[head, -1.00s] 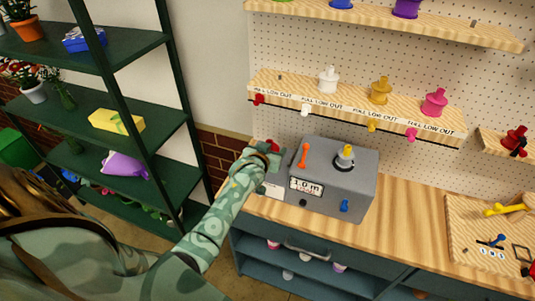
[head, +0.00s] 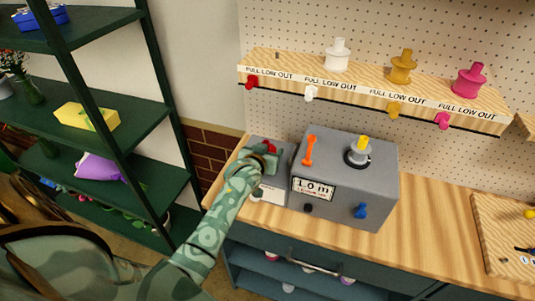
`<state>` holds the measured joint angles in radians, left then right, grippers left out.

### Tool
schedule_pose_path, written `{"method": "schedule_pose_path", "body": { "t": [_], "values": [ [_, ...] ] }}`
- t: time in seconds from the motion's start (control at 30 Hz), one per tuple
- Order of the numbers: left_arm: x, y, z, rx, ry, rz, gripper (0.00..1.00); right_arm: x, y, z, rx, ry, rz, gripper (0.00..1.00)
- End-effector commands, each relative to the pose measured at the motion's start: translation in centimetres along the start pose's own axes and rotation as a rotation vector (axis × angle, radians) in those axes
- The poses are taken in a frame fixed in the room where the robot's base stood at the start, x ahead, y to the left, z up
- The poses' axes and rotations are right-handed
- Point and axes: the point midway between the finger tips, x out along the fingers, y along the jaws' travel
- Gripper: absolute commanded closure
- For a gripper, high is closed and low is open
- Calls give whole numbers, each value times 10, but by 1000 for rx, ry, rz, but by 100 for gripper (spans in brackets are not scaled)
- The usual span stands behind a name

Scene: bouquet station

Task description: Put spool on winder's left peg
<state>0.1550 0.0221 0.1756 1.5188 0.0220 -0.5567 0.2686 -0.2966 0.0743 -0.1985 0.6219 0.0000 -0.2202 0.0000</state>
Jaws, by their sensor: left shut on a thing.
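The winder (head: 345,190) is a grey box on the wooden counter. It has an orange lever (head: 309,150), a "1.0 m" display (head: 313,188), a blue knob (head: 361,211) and a yellow-tipped peg (head: 362,144) on top. My left gripper (head: 268,158) is at the winder's left side, shut on a red thing (head: 271,146) that looks like the spool. My arm and gripper hide most of it. A grey part shows behind the gripper; the left peg cannot be made out, nor whether the spool touches it. My right gripper is out of view.
Above, a wooden ledge (head: 300,67) holds white (head: 337,56), yellow (head: 401,68) and pink (head: 469,80) spools; its left post is bare. A green shelf rack (head: 90,120) stands at left. The counter (head: 430,212) right of the winder is clear up to a wooden board (head: 505,235).

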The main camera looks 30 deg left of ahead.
Motion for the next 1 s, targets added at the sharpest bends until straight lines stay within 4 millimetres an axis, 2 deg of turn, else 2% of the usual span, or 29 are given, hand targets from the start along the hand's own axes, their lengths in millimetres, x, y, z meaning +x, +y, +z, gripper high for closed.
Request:
{"method": "schedule_pose_path", "body": {
  "t": [0.23, 0.27, 0.3, 0.33, 0.67, 0.77, 1.0],
  "values": [
    [1, 0, 1, -1, 1, 0, 66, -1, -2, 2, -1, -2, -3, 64],
    [0, 0, 1, -1, 1, 0, 37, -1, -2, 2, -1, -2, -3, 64],
    [0, 0, 0, 0, 1, 0, 25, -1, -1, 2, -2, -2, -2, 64],
    [0, 0, 0, 0, 1, 0, 20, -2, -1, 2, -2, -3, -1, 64],
    [-1, 0, -4, 0, 2, 0, 20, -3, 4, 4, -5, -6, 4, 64],
    [-15, 0, -3, 0, 0, 0, 20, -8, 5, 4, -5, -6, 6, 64],
    [-72, 0, -4, -1, 0, 0, 20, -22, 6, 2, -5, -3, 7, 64]
  ]
}}
